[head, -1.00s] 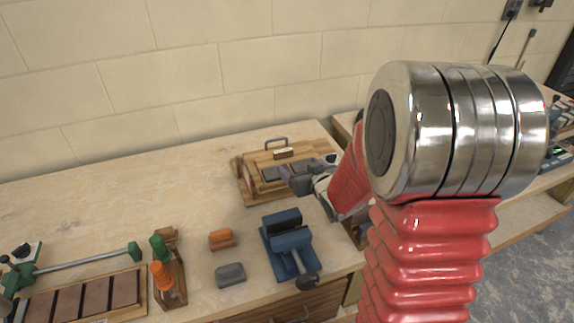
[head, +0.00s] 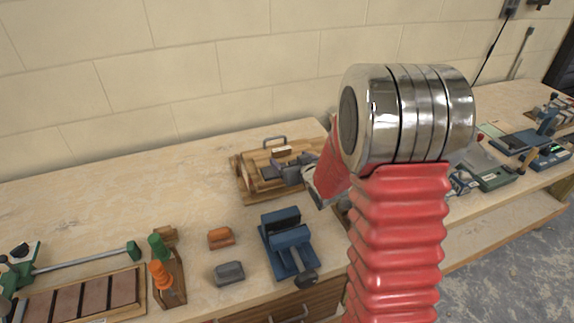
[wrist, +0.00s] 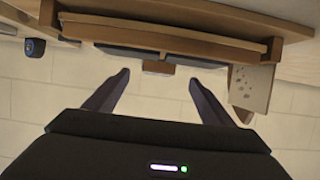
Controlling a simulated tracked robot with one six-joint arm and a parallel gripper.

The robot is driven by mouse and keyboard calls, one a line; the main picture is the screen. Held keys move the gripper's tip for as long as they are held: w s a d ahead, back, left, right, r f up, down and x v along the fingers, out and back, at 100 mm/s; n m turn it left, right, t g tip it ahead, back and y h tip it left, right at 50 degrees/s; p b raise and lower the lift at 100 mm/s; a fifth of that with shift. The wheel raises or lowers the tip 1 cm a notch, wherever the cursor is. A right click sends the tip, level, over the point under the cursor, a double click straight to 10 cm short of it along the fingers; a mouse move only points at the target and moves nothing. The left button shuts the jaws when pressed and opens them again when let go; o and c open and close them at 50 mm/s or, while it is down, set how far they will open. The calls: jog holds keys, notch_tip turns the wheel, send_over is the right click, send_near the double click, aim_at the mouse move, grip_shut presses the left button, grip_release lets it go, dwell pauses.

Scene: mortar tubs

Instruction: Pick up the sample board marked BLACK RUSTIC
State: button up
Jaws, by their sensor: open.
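A wooden rack (head: 246,187) with a metal handle stands at the back of the bench in the head view. Dark flat boards (head: 270,172) show in it; no BLACK RUSTIC lettering can be read. My gripper (head: 285,168) is at the rack's right side, its fingers partly lost against the dark pieces. In the wrist view my gripper (wrist: 160,82) is open, with nothing between its fingertips. The rack also shows there as a long wooden edge (wrist: 170,30). Two dark thin boards (wrist: 195,61) lie along it, with a small brown block (wrist: 158,67) between them, just beyond the fingertips.
A blue vise (head: 288,245) stands near the front edge. An orange block (head: 221,237), a grey block (head: 229,272) and a tool caddy (head: 170,280) are to its left. A brick sample tray (head: 80,300) is front left. The bench's back left is clear.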

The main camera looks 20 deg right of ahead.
aim_at(283, 152)
jog(key=shift+x, duration=1.1)
jog(key=shift+x, duration=2.65)
jog(key=shift+d+r, duration=0.1)
jog(key=shift+c, duration=0.4)
jog(key=c, duration=1.4)
jog(key=shift+r, duration=0.15)
notch_tip(283, 152, up, 10)
jog(key=shift+f, duration=0.1)
